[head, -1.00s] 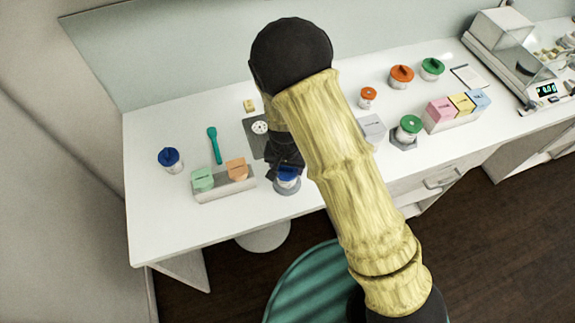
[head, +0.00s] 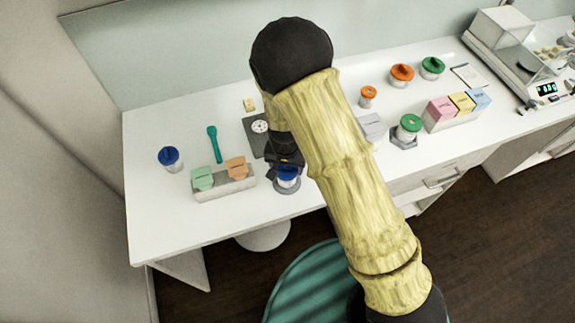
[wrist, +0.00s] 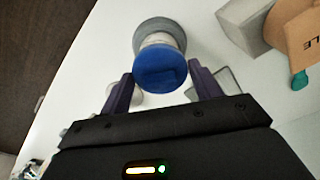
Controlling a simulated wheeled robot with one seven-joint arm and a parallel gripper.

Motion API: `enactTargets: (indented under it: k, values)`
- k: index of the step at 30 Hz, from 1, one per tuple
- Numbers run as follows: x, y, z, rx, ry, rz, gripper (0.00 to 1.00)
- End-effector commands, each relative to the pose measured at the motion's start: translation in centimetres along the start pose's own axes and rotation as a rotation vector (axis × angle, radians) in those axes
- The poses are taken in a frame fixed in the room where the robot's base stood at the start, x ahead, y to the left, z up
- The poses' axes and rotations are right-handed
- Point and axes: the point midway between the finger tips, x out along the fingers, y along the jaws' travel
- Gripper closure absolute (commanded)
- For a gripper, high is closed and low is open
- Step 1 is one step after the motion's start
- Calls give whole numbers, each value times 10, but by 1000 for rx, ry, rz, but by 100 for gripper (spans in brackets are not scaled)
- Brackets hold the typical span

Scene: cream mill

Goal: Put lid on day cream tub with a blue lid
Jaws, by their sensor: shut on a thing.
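The white day cream tub (head: 288,184) stands upright on a round grey base (head: 287,191) near the table's front edge. The blue lid (wrist: 160,68) is at the tub's mouth, also seen in the head view (head: 288,172). In the wrist view the lid lies between the two purple fingers of my gripper (wrist: 160,73), which is shut on it. In the head view my gripper (head: 287,161) is right at the lid and hides part of it. Whether the lid is fully seated cannot be told.
Another blue-lidded tub (head: 170,158) stands at the left. A grey holder (head: 232,187) with green and orange blocks is just left of my gripper. A teal spatula (head: 214,145) lies behind it. Green-lidded and orange-lidded tubs stand to the right.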

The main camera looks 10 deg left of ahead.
Motion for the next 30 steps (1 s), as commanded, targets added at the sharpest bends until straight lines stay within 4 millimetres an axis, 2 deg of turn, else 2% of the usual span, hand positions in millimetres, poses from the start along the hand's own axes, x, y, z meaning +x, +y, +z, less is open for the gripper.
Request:
enactTargets:
  k: [21, 22, 25, 26, 30]
  values:
    - [3, 0, 0, 0, 0, 0, 61]
    - [3, 0, 0, 0, 0, 0, 35]
    - [3, 0, 0, 0, 0, 0, 15]
    - [3, 0, 0, 0, 0, 0, 11]
    - [3, 0, 0, 0, 0, 0, 11]
